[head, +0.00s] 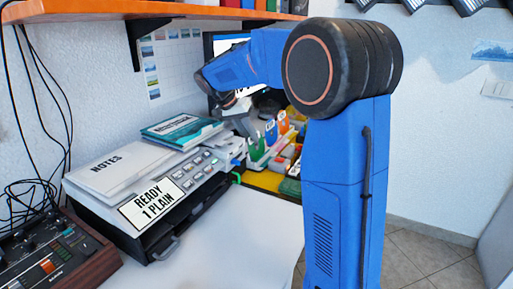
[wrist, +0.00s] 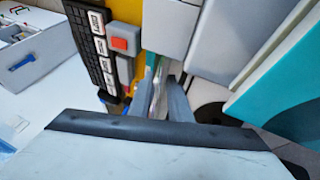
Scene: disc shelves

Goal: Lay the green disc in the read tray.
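Several coloured upright pieces stand in a light rack in the head view. The green one (head: 257,149), which looks like the green disc, is at the left, with blue and orange ones behind it to the right. My gripper (head: 243,122) is low over the left end of this rack, partly hidden by clutter. In the wrist view my gripper's grey fingers (wrist: 158,88) point away with a narrow gap. A thin pale, slightly green thing shows between them; I cannot tell whether they grip it. I cannot identify the read tray for certain.
A grey machine with a "READY 1 PLAIN" sign (head: 152,203) stands left of the rack, with NOTES papers (head: 112,168) and a teal book (head: 181,129) on top. A dark mixer-like box (head: 52,258) is front left. The white desk front (head: 235,240) is clear.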

